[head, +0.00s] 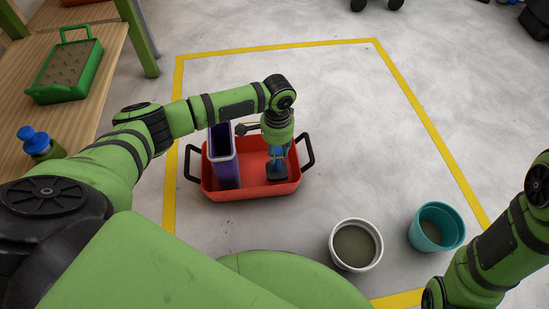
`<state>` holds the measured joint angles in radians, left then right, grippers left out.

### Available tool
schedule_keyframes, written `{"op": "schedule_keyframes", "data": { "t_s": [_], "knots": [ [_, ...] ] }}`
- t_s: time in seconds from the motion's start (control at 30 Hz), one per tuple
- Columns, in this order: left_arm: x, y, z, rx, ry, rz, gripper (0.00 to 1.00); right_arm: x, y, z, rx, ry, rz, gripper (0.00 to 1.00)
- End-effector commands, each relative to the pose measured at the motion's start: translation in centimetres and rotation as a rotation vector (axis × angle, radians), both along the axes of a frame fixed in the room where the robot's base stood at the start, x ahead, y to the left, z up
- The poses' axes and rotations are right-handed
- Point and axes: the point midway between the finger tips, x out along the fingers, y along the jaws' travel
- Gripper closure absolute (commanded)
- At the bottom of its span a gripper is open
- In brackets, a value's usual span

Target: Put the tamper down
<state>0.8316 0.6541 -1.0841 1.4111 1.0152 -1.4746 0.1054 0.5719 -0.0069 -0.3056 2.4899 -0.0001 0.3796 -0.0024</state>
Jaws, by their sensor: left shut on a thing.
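My left gripper (278,140) points down over the red tray (254,193) with black handles. It is shut on the tamper (277,172), which has a blue upper part and a dark square foot. The tamper is upright inside the right part of the tray, and its foot is at or very near the tray floor; I cannot tell if it touches. A tall purple container (222,158) stands in the left part of the tray. My right arm shows at the lower right, but its gripper is out of view.
A white bucket (356,245) and a teal bucket (437,227) with grey contents stand on the floor at right. A yellow line (421,116) frames the area. A wooden table (105,45) at left holds a green tray (66,69) and a blue-capped bottle (39,143). The floor behind the red tray is clear.

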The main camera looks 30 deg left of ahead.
Motion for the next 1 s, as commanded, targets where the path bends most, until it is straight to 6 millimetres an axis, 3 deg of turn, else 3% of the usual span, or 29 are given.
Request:
{"op": "schedule_keyframes", "data": {
  "t_s": [0.33, 0.73, 0.77, 0.8, 1.0],
  "knots": [
    [0.0, 0.0, -4.1, 0.0, 0.0, 0.001, 1.0, -0.7, 0.4, -2.4, 0.001, -0.004, 0.01, 0.6],
    [0.0, 0.0, -4.2, -0.001, -0.002, 0.001, 1.0, -0.8, 0.5, -2.0, 0.0, -0.004, 0.012, 0.6],
    [0.1, 0.0, -4.2, -0.001, -0.002, 0.0, 0.58, -0.8, 0.5, -2.0, 0.0, -0.005, 0.012, 0.6],
    [0.1, 0.0, -4.2, -0.001, -0.002, 0.0, 0.43, -0.8, 0.5, -2.0, 0.0, -0.005, 0.012, 0.6],
    [0.0, 0.0, -4.2, -0.001, -0.002, 0.001, 0.43, -0.8, 0.5, -2.0, 0.0, -0.005, 0.013, 0.6]
  ]
}}
